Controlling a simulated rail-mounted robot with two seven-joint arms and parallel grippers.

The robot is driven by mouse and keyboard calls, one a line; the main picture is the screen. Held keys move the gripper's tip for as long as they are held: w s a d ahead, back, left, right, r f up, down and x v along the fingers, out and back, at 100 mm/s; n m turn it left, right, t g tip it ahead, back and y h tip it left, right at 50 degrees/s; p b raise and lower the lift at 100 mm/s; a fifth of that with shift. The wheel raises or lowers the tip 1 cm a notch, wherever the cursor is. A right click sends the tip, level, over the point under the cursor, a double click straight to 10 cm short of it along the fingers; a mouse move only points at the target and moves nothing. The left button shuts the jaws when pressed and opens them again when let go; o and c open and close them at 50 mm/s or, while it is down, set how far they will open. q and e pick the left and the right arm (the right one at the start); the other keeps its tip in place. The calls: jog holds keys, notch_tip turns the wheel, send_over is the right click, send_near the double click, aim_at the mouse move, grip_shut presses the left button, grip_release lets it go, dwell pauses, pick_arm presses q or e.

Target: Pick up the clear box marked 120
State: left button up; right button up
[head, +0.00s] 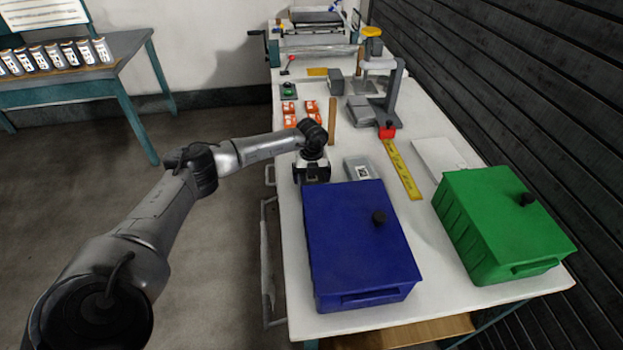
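A small translucent grey box (353,169) with a white label lies on the white table, just behind the blue box; its marking is too small to read, so I cannot tell if it is the one marked 120. My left gripper (312,178) points down over the table, left of this small box and apart from it, near the blue box's back left corner. Its fingers are too small and dark to tell open from shut. My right gripper is not in view.
A blue lidded box (352,240) and a green lidded box (500,222) stand at the table's near end. A yellow ruler (403,170), a flat white panel (437,155), orange-red packs (289,107) and a grey press stand (393,95) lie farther back. The white table (425,270) is bare between the boxes.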

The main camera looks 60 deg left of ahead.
pick_arm(q)
jog(key=c, duration=0.3)
jog(key=shift+r, duration=0.1)
